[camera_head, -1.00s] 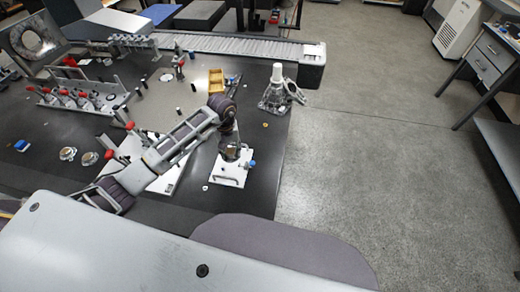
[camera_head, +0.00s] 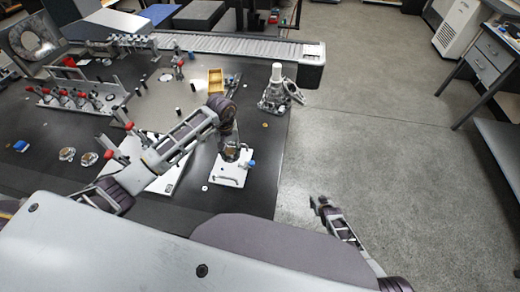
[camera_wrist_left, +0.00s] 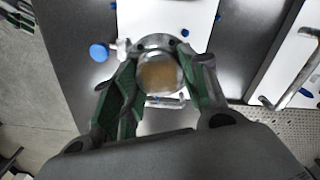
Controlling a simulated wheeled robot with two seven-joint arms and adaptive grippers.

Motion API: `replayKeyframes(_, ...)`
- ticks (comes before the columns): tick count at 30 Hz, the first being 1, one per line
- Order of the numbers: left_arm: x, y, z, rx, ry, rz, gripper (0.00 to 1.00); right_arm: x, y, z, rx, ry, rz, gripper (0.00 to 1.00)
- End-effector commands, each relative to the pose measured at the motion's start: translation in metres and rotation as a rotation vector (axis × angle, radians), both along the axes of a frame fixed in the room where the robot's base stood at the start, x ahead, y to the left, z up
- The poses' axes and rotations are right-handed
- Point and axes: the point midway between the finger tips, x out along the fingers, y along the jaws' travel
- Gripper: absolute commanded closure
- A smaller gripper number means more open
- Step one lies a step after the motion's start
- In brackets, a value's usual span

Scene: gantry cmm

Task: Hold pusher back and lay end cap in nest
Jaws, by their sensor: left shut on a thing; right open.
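My left gripper (camera_head: 231,150) is over the white fixture plate (camera_head: 226,177) near the table's front right corner. In the left wrist view its green-padded fingers (camera_wrist_left: 160,66) close around a round end cap (camera_wrist_left: 158,76) with a tan face and grey metal rim. The nest is hidden, and I cannot tell whether the end cap touches the fixture. A blue knob (camera_head: 252,163), apparently the pusher's, is at the plate's right; it also shows in the left wrist view (camera_wrist_left: 98,53), apart from the fingers. My right gripper (camera_head: 320,203) is open and empty over the floor, off the table's right edge.
Two similar round parts (camera_head: 78,156) lie on the dark table at left. A white panel (camera_head: 160,178) lies under my left arm. A yellow bin (camera_head: 215,80) and a metal stand with a white top (camera_head: 277,88) are behind.

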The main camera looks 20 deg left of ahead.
Motion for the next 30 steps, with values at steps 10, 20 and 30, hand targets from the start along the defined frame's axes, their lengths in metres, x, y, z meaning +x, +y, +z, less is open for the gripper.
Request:
replayKeyframes(10, 0.000, 0.000, 0.000, 0.000, -0.001, 0.000, 0.91, 0.087, 0.048, 0.082, 0.049, -0.139, 0.044, 0.57)
replayKeyframes(20, 0.000, 0.000, 0.000, 0.000, -0.001, 0.000, 0.91, 0.151, 0.099, 0.168, 0.102, -0.235, 0.090, 0.57)
replayKeyframes(30, 0.000, 0.000, 0.000, 0.000, -0.001, 0.000, 0.91, 0.190, 0.165, 0.263, 0.224, -0.262, 0.098, 0.57)
